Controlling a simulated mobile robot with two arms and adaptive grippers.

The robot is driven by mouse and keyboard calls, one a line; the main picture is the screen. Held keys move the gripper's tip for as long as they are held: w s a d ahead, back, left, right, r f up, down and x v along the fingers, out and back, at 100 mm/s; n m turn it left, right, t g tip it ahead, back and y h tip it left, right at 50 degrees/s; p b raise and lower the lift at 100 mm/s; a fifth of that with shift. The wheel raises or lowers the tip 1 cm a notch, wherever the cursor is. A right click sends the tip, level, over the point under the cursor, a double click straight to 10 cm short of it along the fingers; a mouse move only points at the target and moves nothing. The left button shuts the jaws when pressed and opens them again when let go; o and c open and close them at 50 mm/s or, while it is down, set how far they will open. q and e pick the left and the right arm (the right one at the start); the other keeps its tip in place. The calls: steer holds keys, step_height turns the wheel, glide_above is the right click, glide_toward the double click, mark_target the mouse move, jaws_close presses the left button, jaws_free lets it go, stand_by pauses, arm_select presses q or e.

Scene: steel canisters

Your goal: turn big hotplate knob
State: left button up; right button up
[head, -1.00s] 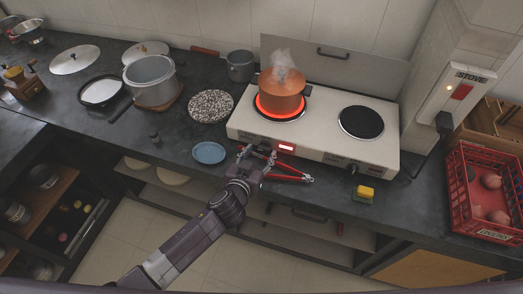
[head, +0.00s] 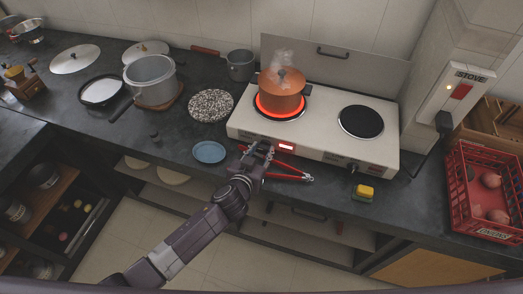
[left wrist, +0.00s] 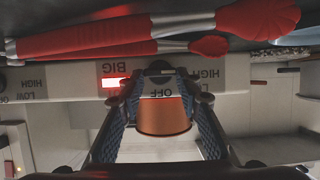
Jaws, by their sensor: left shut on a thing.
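The white two-plate stove (head: 318,135) stands on the dark counter. Its big left hotplate (head: 281,112) glows red under a steaming copper pot (head: 282,92). My left gripper (head: 258,149) is at the stove's front panel, left of the lit red display (head: 287,147). In the upside-down left wrist view, its fingers (left wrist: 160,82) are closed on the big hotplate knob (left wrist: 160,70), beside the BIG label and the OFF mark. The knob is hidden by the gripper in the head view, and its pointer is too unclear to read. My right gripper is not in view.
Red-handled tongs (head: 290,174) lie on the counter under the left gripper. A yellow sponge (head: 363,192), a blue plate (head: 209,152) and the small hotplate knob (head: 352,167) are near. A red crate (head: 483,228) stands at the right. The right hotplate (head: 361,122) is bare.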

arm_select(q)
steer(key=shift+s+d+f+m+y+b, duration=0.1)
steer(key=shift+d+f+m+y+b, duration=0.2)
steer(key=shift+m+y+b, duration=0.45)
steer(key=shift+m+t+y+b, duration=0.25)
steer(key=shift+m+t+b, duration=0.15)
steer(key=shift+m+b, duration=0.55)
steer(key=shift+d+r+b, duration=0.1)
steer(key=shift+b, duration=0.35)
steer(key=shift+r, duration=0.1)
steer(key=o, duration=1.2)
steer(key=shift+c, duration=0.2)
steer(key=shift+s, duration=0.15)
steer(key=v, duration=1.1)
steer(key=shift+s, duration=0.45)
